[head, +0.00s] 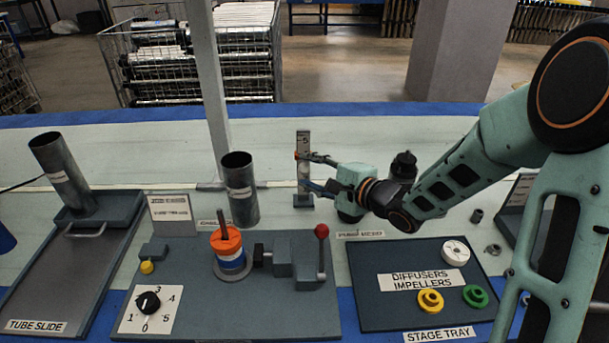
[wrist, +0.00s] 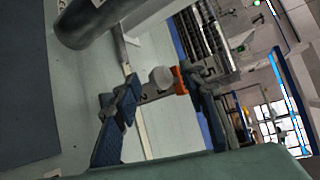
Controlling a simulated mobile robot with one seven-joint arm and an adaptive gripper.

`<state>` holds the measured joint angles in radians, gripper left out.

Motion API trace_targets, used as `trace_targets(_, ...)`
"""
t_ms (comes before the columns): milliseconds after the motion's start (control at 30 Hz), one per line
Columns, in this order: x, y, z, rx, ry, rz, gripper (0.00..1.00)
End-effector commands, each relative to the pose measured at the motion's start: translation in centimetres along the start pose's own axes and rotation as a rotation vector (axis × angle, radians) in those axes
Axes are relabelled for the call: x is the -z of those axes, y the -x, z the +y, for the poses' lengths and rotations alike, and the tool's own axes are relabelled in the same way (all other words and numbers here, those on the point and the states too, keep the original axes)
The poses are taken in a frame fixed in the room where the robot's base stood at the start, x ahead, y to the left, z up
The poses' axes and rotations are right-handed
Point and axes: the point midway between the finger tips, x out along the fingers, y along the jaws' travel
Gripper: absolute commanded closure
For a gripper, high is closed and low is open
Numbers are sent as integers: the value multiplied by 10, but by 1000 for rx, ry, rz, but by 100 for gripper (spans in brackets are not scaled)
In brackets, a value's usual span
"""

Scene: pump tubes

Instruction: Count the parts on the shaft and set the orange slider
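The grey scale post (head: 304,142) stands upright on a small base behind the work plate, with a "5" near its top. The orange slider (head: 298,156) sits just below that "5"; it also shows in the wrist view (wrist: 180,80). My gripper (head: 312,171) is open at the post, its upper finger close to the slider and its lower finger well below. I cannot tell whether the upper finger touches the slider. The shaft (head: 226,208) stands in the fixture with an orange part (head: 227,240) above a blue and white one (head: 231,259); how many parts are stacked is unclear.
A dial (head: 148,302) with numbers is at the front left. A red-knobbed lever (head: 321,232) stands right of the shaft. The stage tray (head: 385,315) holds yellow, green and white rings. A grey tube (head: 240,190) stands left of the post.

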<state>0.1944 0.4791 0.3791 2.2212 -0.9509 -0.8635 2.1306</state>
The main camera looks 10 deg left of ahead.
Motion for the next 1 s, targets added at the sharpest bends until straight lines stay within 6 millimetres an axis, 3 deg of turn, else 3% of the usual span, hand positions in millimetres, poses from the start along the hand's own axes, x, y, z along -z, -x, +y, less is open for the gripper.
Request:
trace_targets(200, 0, -22, 1, 0, 0, 0, 61)
trace_targets(533, 0, -24, 0, 0, -1, 0, 62)
trace_targets(867, 0, -24, 0, 0, 0, 0, 99)
trace_targets(1000, 0, -24, 0, 0, 0, 0, 100)
